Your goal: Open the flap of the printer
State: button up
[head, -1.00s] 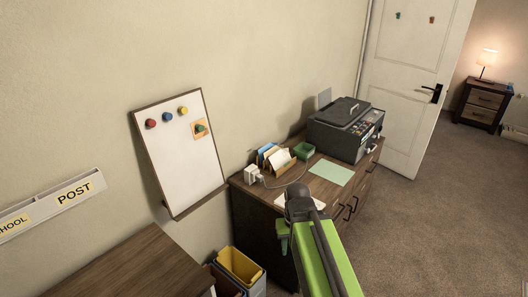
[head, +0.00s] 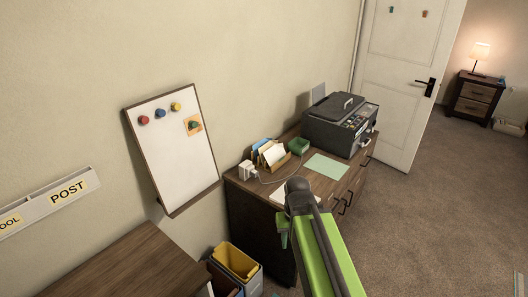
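The dark grey printer (head: 326,133) stands at the far end of the brown cabinet top. Its top looks shut and flat, with a raised handle-like part (head: 347,101) on it. A control panel with small coloured marks is on its right-facing side. Which part is the flap is too small to tell for certain. My green arm reaches up from the bottom, its dark joint in front of the cabinet's near part, well short of the printer. My gripper is not visible; the arm hides what lies behind it.
The cabinet (head: 257,226) also bears a green sheet (head: 326,167), a letter holder (head: 273,157), a green box (head: 298,146) and a white plug block (head: 246,170) with a cable. Bins (head: 237,262) stand left of it. A white door (head: 400,80) is behind. Carpet (head: 440,210) at right is clear.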

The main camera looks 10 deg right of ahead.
aim_at(367, 130)
jog(key=z, duration=5.6)
jog(key=i, duration=0.1)
jog(key=z, duration=3.05)
jog(key=k, duration=3.05)
jog(key=z, duration=2.25)
